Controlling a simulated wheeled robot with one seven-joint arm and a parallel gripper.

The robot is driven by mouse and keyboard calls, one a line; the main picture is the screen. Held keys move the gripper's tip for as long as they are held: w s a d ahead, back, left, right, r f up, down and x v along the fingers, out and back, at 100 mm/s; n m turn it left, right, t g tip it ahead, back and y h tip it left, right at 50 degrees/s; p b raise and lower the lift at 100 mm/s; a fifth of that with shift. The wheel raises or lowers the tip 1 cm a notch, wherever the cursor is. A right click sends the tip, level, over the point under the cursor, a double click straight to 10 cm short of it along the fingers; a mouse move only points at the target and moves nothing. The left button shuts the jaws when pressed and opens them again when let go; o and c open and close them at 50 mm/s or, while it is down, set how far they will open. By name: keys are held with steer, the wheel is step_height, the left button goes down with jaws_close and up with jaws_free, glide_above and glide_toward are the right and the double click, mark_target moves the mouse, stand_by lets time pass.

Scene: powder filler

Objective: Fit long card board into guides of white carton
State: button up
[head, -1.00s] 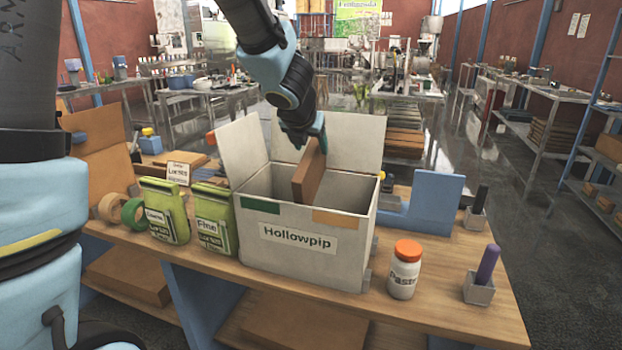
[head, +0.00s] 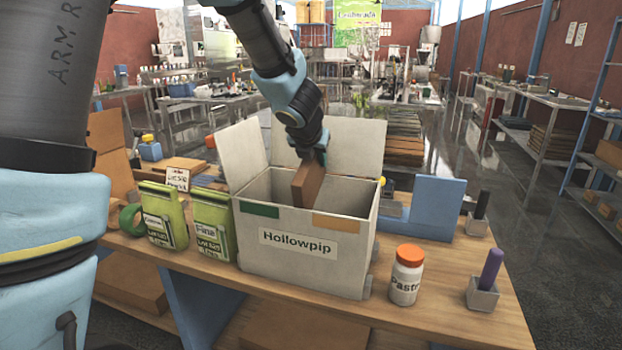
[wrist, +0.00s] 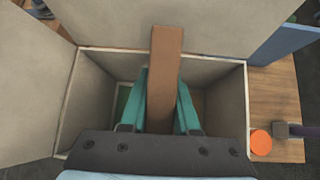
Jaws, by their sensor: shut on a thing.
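The white carton (head: 287,262), labelled Hollowpip, stands on the workbench with its flaps open. My gripper (head: 311,160) is over the carton opening and is shut on the long brown card board (head: 307,186). The board stands on edge with its lower part inside the opening. In the wrist view the board (wrist: 165,75) lies between the two teal fingers (wrist: 162,103), and its far end reaches the carton's far rim (wrist: 205,58). The guides inside the carton cannot be made out, and the board's lower edge is hidden.
Two green packs (head: 163,216) (head: 213,224) stand close to the carton's left side. An orange-capped jar (head: 406,275) and a purple marker in a grey holder (head: 486,280) stand at right. A blue stand (head: 433,207) is behind them.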

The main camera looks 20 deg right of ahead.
jaws_close()
